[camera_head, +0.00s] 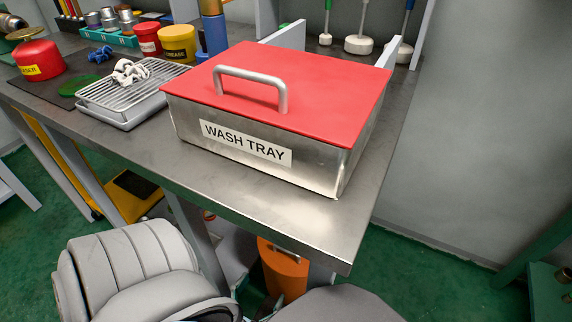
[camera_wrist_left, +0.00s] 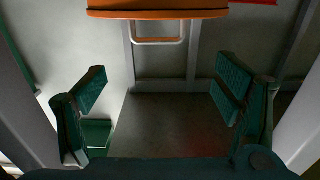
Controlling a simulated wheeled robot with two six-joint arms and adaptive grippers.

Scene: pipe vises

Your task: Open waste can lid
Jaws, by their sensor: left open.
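The orange waste can (camera_head: 283,270) stands under the workbench in the head view, partly hidden by the bench edge and my grey arm. A handle shows near its top. In the left wrist view, an orange part (camera_wrist_left: 158,14) with a pale bar handle (camera_wrist_left: 158,40) is at the top edge, cut off by the frame. My left gripper (camera_wrist_left: 162,90) is open and empty, its two green-padded fingers wide apart. The handle is beyond the fingers and not between them. My right gripper is not seen.
The steel workbench (camera_head: 300,225) overhangs the can. On it are a wash tray (camera_head: 182,119) with a red lid, a wire rack (camera_head: 137,85), a red can (camera_head: 38,62) and a yellow grease tub (camera_head: 178,43). A yellow object (camera_head: 132,198) is under the bench to the left.

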